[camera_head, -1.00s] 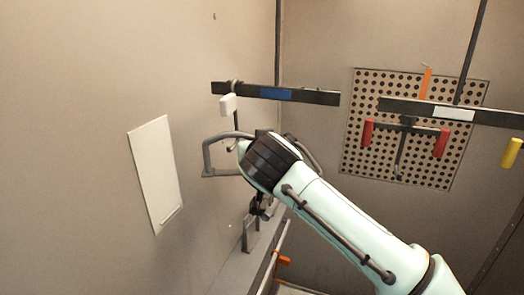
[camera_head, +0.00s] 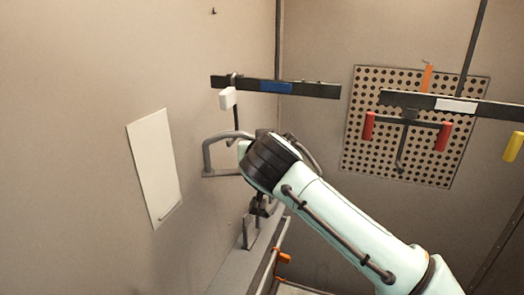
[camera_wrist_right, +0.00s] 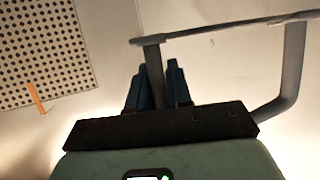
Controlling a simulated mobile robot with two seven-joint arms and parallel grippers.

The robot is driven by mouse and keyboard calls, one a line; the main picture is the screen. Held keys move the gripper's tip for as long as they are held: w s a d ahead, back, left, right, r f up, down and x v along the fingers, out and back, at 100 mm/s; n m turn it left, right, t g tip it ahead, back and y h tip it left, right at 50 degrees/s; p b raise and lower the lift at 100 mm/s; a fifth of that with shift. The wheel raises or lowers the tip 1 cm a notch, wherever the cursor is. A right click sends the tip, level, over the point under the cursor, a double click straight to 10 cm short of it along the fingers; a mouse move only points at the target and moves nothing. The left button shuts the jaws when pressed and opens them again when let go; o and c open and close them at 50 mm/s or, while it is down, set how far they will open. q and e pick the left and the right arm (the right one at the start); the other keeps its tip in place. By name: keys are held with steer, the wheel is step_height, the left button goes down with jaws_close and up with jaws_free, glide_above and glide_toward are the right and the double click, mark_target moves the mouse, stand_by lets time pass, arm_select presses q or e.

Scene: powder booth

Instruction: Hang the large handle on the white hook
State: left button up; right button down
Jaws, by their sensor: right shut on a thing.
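I cannot tell whether stem and handle touch. In the right wrist view my right gripper (camera_wrist_right: 156,72) is shut on one leg of the handle (camera_wrist_right: 290,75). In the head view my wrist hides the fingers and part of the handle. My left gripper is not in view.
The dark bar with a blue label (camera_head: 276,87) is above. A second bar (camera_head: 490,115) carries a red-tagged hook (camera_head: 406,124) before a perforated board (camera_head: 365,85). A white panel (camera_head: 153,168) is on the left wall. A grey ledge (camera_head: 232,268) runs below.

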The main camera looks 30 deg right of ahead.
steer(key=c, duration=1)
jaws_free()
steer(key=shift+o, duration=0.2)
steer(key=v, duration=1.3)
steer(key=shift+s+b, duration=0.2)
steer(key=shift+b, duration=0.1)
steer(key=shift+r, duration=0.1)
